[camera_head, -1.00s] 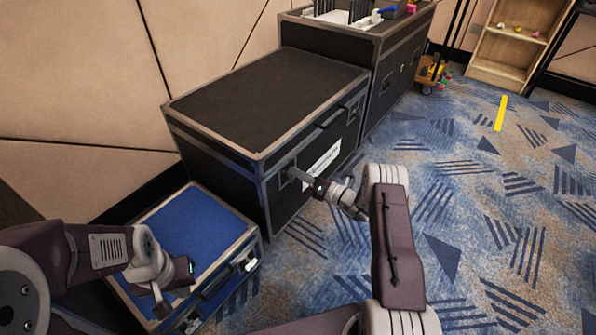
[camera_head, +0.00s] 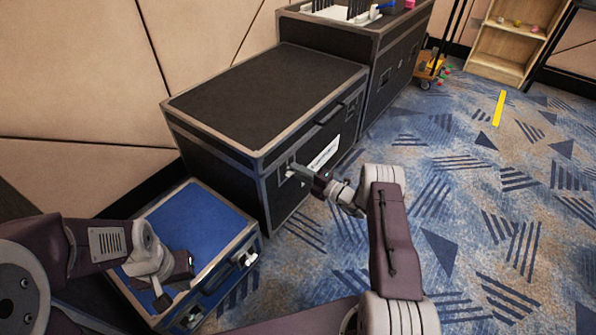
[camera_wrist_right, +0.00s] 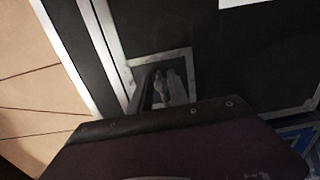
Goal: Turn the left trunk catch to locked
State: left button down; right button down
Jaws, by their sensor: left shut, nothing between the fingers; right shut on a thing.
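The black trunk (camera_head: 262,95) with metal edges stands by the wall, lid down. Its left catch sits in a recessed metal plate on the front face; the catch (camera_wrist_right: 168,86) shows in the right wrist view, partly hidden by my fingers and too dark to read its angle. My right gripper (camera_head: 294,169) reaches the plate from the right and is shut on the catch. My left gripper (camera_head: 160,299) is shut and empty, hanging over the front of the blue case, well apart from the trunk.
The blue case (camera_head: 193,222) lies below and left of the trunk. Another black case (camera_head: 395,62) stands behind the trunk, with items on top. A wooden shelf (camera_head: 503,50) stands at the back right. The patterned carpet on the right is clear.

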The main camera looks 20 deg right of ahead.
jog(key=shift+f, duration=0.15)
dwell(0.4)
jog(key=c, duration=1.6)
grip_release()
jog(key=p+v, duration=0.4)
jog(key=v, duration=0.5)
jog(key=shift+s, duration=0.1)
